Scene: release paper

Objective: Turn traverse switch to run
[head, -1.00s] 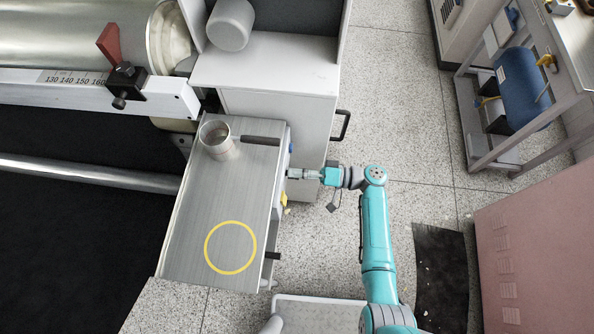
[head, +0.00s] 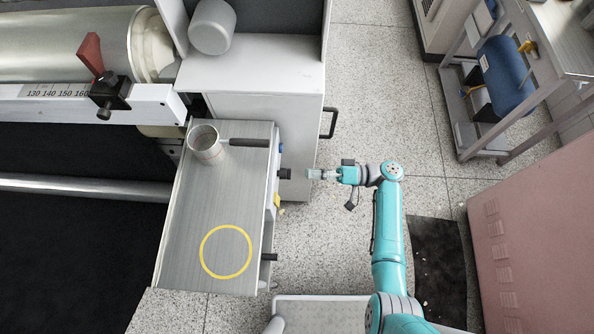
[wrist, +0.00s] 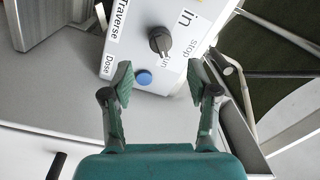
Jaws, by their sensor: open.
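The traverse switch is a black rotary knob (wrist: 160,41) on a white panel (wrist: 122,50) labelled "Traverse". In the head view the knob (head: 284,173) sticks out from the table's right side. My gripper (head: 313,174) is open and empty, right of the knob with a small gap. In the wrist view the knob lies beyond my open fingertips (wrist: 166,84).
A blue button (wrist: 144,78) sits just below the knob. A second black knob (head: 269,257) is lower on the table's side. A cabinet handle (head: 330,123) sticks out above my gripper.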

